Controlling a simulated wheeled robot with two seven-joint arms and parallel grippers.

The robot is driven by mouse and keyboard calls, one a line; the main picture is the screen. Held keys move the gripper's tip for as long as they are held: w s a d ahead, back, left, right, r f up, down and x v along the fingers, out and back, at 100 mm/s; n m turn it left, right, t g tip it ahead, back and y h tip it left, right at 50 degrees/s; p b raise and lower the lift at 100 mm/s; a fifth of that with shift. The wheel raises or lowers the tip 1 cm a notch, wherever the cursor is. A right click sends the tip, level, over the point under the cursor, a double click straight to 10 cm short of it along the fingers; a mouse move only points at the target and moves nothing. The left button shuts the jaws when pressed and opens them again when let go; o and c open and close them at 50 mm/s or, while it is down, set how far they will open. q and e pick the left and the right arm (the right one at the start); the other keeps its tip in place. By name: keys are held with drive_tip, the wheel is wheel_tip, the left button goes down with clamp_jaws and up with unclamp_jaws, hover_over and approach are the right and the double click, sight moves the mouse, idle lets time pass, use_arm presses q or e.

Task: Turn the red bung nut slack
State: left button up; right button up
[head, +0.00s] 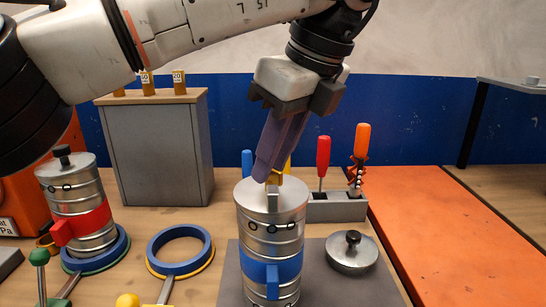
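The red nut (62,233) juts from the lower front of a ribbed silver canister (88,197) with a red band. This canister stands upright in a ring holder at the left, with a dark-knobbed lid on top. My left gripper (265,178) is well to the right of it, pointing down over a second silver canister (256,222) with a blue band. Its purple fingers overlap, so their gap is hidden. A small gold piece (274,180) shows at the fingertips, above an upright grey tab on that canister; I cannot tell whether it is held. My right gripper is out of view.
An empty blue ring (179,250) lies between the canisters. A loose lid (351,253) lies on the grey mat at right. A tool rack (337,207) and grey cabinet (160,150) stand behind. An orange surface (460,235) at right is clear.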

use_arm(q)
drive_tip(key=shift+o, duration=0.2)
drive_tip(key=shift+r, duration=0.1)
drive_tip(key=shift+s+d+r+p, duration=0.1)
drive_tip(key=shift+r+p, duration=0.2)
drive_tip(key=shift+p, duration=0.05)
drive_tip(key=p+v, duration=0.6)
drive_tip(key=v, duration=0.3)
drive_tip(key=shift+r, duration=0.2)
